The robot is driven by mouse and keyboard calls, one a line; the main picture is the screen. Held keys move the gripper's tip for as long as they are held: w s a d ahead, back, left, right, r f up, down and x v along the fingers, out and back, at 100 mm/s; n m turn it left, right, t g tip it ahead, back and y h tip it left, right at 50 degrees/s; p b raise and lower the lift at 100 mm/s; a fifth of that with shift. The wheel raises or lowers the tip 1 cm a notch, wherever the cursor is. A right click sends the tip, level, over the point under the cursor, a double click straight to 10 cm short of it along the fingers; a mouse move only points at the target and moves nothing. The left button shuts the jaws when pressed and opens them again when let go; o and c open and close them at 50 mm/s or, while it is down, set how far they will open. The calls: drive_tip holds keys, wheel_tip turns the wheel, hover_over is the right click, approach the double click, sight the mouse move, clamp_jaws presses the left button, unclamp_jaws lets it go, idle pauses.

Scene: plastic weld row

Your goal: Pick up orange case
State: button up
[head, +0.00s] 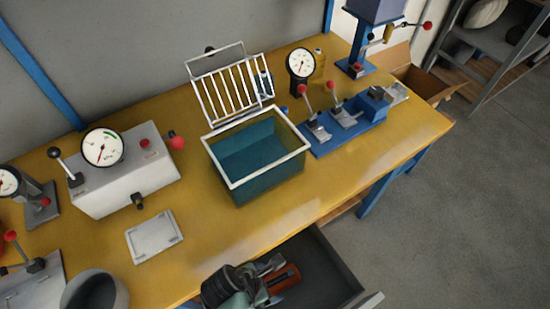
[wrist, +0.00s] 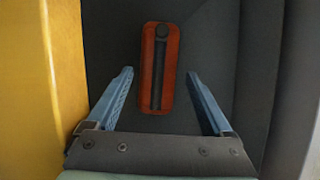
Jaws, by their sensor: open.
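The orange case (wrist: 172,72) lies in a dark grey open drawer in the wrist view. It is long, with a dark strip and a round dark knob on top. In the head view the case (head: 288,278) shows partly at the drawer's left, beside my gripper, which hides some of it. My gripper (wrist: 160,78) is open in the wrist view, with one blue finger on each side of the case's near part. Nothing is held. I cannot tell the height of the fingertips over the case.
The drawer (head: 335,280) stands out below the front edge of the yellow table (head: 225,255). On the table are a teal bin (head: 258,175) with a white rim, a grey gauge box (head: 130,175) and blue-based clamps (head: 345,130). Open floor lies to the right.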

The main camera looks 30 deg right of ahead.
sight(275, 282)
drive_tip(key=x, duration=0.4)
drive_tip(key=shift+w+b, duration=0.15)
drive_tip(key=shift+b, duration=0.15)
drive_tip(key=shift+r, duration=0.1)
drive_tip(key=c, duration=1.2)
wheel_tip(275, 282, up, 18)
drive_tip(key=p, duration=0.3)
drive_tip(key=shift+p, duration=0.3)
